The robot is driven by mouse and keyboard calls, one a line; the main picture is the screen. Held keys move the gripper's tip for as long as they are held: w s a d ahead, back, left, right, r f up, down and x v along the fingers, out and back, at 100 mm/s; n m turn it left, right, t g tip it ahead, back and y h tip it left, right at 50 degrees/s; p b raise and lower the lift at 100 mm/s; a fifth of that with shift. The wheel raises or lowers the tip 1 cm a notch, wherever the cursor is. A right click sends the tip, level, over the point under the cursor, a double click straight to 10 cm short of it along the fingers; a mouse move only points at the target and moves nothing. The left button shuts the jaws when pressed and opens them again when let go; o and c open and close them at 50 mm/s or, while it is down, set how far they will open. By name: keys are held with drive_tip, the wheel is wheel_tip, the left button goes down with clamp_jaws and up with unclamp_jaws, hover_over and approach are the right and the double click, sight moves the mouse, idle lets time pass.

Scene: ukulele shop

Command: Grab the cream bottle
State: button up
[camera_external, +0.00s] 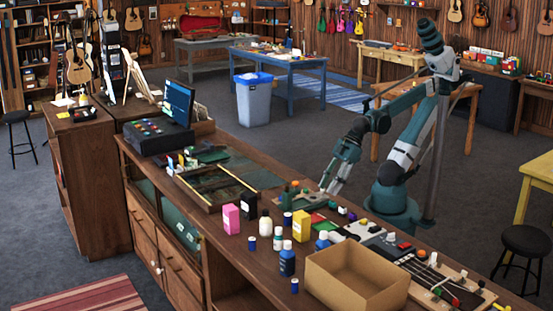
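The cream bottle (265,225) stands upright on the wooden counter (224,246), between a pink box and several small bottles. It has a dark cap. My gripper (329,188) hangs low over the far side of the counter, to the right of and behind the cream bottle. It is clearly apart from that bottle. The gripper is small in view, and I cannot tell whether its fingers are open or shut. No held object can be made out.
A pink box (231,219), a yellow box (301,226), a white bottle (278,240) and a blue bottle (287,262) stand close around the cream bottle. An open cardboard box (335,292) is at the front right. A shallow wooden tray (190,183) lies left.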

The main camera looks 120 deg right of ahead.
idle(0.3)
drive_tip(key=shift+r, duration=3.6)
drive_tip(key=w+a+t+p, duration=0.2)
drive_tip(key=w+t+p, duration=0.2)
drive_tip(key=w, duration=1)
drive_tip(key=w+a+t+p, duration=0.2)
drive_tip(key=w+t+p, duration=0.1)
drive_tip(key=w, duration=1.1)
drive_tip(key=shift+s+f, duration=0.1)
drive_tip(key=shift+f, duration=2.5)
drive_tip(key=shift+x, duration=1.25)
